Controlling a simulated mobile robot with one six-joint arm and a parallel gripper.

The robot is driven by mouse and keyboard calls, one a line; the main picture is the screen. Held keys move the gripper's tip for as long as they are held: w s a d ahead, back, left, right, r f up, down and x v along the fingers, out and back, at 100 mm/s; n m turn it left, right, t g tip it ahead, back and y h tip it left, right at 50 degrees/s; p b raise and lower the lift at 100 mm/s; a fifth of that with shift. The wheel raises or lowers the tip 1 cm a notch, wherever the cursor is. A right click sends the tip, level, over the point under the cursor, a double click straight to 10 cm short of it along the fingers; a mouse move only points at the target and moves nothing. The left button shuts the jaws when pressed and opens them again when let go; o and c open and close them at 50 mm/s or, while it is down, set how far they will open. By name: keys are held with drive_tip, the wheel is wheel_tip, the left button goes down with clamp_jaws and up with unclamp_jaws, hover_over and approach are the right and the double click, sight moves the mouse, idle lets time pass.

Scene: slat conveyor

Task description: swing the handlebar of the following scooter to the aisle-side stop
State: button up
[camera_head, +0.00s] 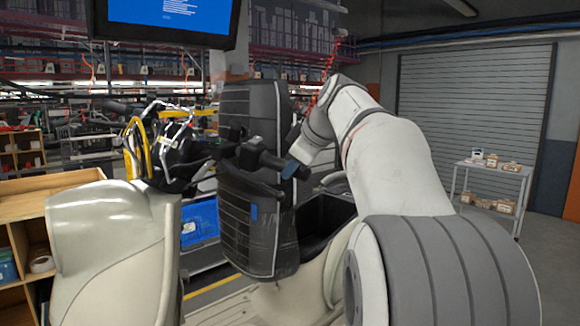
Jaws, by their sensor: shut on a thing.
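The scooter's cream front shield (110,250) stands at the lower left. Above it is the uncovered handlebar (205,155), with loose black, white and yellow cables around its middle. One black end points to the far left and the other reaches right, in front of a tall black padded seat (250,225). My gripper (287,166) comes in from the right and is shut on the handlebar's right end, near a blue part. The exact finger contact is small and partly hidden by my wrist.
A wooden shelf unit (40,195) is close at left. A monitor (165,18) hangs overhead. A cart with boxes (490,185) stands at right, with open floor near it.

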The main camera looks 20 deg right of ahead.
drive_tip(key=shift+w+d+f, duration=0.15)
drive_tip(key=shift+f, duration=0.05)
drive_tip(key=shift+w+d+f+n+y+b, duration=0.2)
drive_tip(key=shift+w+d+f+y+b, duration=0.1)
drive_tip(key=shift+w+d, duration=0.2)
drive_tip(key=shift+w+d+f+n+y+b, duration=0.2)
drive_tip(key=shift+w+d+f, duration=0.15)
drive_tip(key=shift+w, duration=0.15)
drive_tip(key=o, duration=1.1)
drive_tip(key=shift+a+r, duration=0.1)
drive_tip(key=shift+r, duration=0.1)
drive_tip(key=shift+c, duration=0.2)
drive_tip(key=shift+s, duration=0.1)
